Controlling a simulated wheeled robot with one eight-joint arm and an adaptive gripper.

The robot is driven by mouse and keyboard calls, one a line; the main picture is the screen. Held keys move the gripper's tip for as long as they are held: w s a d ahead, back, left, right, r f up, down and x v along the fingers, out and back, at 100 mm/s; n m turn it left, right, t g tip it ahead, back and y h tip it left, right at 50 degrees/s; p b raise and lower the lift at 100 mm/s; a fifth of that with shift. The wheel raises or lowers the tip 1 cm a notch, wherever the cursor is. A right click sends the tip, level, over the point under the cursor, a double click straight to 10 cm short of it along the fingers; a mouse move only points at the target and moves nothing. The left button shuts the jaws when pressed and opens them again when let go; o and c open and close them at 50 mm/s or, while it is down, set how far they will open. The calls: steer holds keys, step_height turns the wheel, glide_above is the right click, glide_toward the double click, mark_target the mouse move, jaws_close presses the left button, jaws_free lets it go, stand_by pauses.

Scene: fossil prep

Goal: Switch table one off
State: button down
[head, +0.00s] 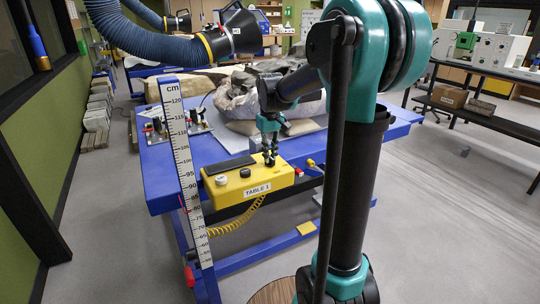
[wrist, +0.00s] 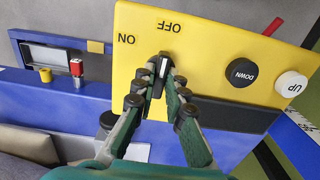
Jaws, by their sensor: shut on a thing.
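The yellow control box (head: 226,192), labelled TABLE 1, is mounted at the front edge of the blue table (head: 160,185). In the wrist view the yellow box (wrist: 215,50) shows the words ON and OFF, upside down, above a black rotary switch (wrist: 163,63). My gripper (wrist: 162,74) is shut on this switch, its fingertips at the two sides of it. A pale mark shows on the switch; its exact setting is hard to tell. In the head view my gripper (head: 269,157) reaches down onto the box's right part.
A black DOWN button (wrist: 243,72) and a white UP button (wrist: 291,84) are on the same panel. A centimetre scale (head: 181,150) stands left of the box. A wrapped fossil block (head: 240,103) lies on the table.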

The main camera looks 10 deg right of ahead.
mark_target(270, 156)
steer(key=c, duration=1.6)
jaws_free()
steer(key=shift+o, duration=0.2)
step_height(270, 156, up, 12)
